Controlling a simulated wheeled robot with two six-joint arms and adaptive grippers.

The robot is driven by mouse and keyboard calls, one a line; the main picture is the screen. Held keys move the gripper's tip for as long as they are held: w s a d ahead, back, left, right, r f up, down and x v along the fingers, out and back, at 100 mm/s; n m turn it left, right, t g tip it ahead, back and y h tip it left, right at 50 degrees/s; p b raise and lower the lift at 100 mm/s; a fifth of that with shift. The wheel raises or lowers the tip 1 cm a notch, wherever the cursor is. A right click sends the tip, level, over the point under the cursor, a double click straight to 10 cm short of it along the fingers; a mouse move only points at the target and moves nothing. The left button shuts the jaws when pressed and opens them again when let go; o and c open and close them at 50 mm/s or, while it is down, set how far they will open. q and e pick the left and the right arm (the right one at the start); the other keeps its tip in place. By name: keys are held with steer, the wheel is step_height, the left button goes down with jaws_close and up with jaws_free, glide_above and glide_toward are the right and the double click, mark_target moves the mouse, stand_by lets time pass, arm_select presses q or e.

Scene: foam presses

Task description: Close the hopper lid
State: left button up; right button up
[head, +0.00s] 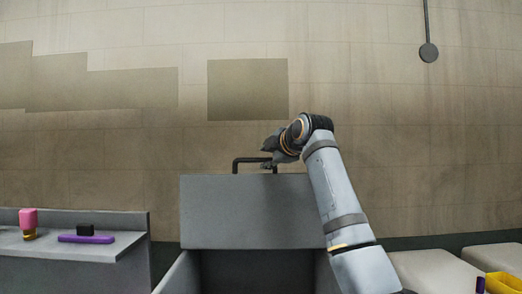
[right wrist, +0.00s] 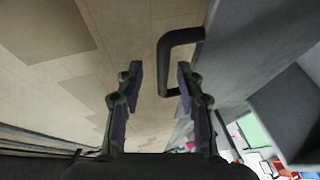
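The hopper lid (head: 250,212) is a flat grey panel standing raised above the dark opening of the grey hopper (head: 178,277). A black bar handle (head: 236,165) sits on its top edge. My right gripper (head: 266,160) is at the right part of the handle, partly hidden by its own wrist. In the right wrist view the two fingers (right wrist: 159,72) are apart, and the black handle (right wrist: 164,68) appears between their tips. I cannot tell whether they touch it. The lid (right wrist: 255,40) fills the upper right there. My left gripper is not in view.
A grey counter (head: 80,251) at the left holds a pink-topped item (head: 28,219), a black block (head: 85,230) and a purple bar (head: 86,239). Pale surfaces (head: 435,275) and a yellow bin (head: 504,282) are at the lower right. A tiled wall stands behind.

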mark_target(255, 160)
steer(key=w+a+p, duration=0.1)
steer(key=w+a+f, duration=0.1)
steer(key=w+a, duration=0.1)
steer(key=w+a+p, duration=0.1)
steer(key=w, duration=0.1)
steer(key=shift+w+a+f+p, duration=0.1)
steer(key=shift+a+f+p, duration=0.2)
steer(key=shift+a, duration=0.05)
steer(key=shift+s+d, duration=0.35)
steer(key=shift+d, duration=0.4)
steer(key=shift+w, duration=0.15)
steer(key=c, duration=0.4)
steer(key=shift+w+a, duration=0.1)
steer(key=shift+a, duration=0.05)
steer(key=shift+c, duration=1.4)
jaws_close()
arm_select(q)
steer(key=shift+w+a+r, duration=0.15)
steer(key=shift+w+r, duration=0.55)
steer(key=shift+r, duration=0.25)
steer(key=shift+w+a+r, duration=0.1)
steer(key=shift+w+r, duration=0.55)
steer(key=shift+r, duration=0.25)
